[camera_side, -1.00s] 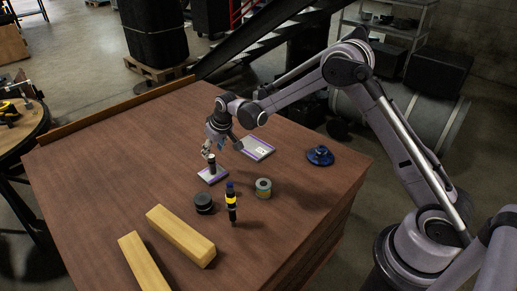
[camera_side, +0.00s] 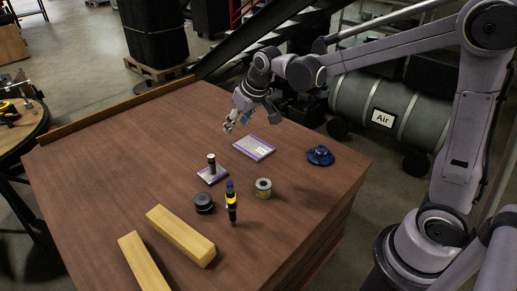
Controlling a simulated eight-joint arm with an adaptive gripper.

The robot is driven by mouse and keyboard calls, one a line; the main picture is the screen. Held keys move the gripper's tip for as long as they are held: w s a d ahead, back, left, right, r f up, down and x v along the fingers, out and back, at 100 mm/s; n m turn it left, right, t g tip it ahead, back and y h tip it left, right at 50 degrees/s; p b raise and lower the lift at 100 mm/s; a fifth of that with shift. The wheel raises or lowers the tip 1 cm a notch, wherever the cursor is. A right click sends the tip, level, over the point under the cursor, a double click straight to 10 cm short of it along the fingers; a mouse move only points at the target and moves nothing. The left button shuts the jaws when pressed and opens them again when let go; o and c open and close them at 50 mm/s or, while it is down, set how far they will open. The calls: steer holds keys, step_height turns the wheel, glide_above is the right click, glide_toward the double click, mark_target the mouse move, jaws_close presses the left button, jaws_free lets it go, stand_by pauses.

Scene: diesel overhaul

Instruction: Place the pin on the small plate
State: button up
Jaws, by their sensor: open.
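The pin (camera_side: 211,163), a short dark upright cylinder with a lighter band, stands on the small plate (camera_side: 205,178). The small plate is a light square with a purple edge, lying on the wooden table. My gripper (camera_side: 229,128) is open and empty. It is in the air above and behind the pin, up and to the right in the picture, clear of it.
A black round part (camera_side: 204,203), a black and yellow bottle-like tool (camera_side: 231,204), a small can (camera_side: 263,188) and a blue domed part (camera_side: 320,155) stand on the table (camera_side: 110,170). Two yellow wooden blocks (camera_side: 181,236) lie at the front. The table's left side is clear.

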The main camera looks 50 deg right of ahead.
steer(key=s+t, duration=0.1)
steer(key=s, duration=2)
steer(key=shift+s+d+r+t, duration=0.25)
steer(key=shift+s+r+t, duration=0.1)
steer(key=shift+r+t, duration=0.1)
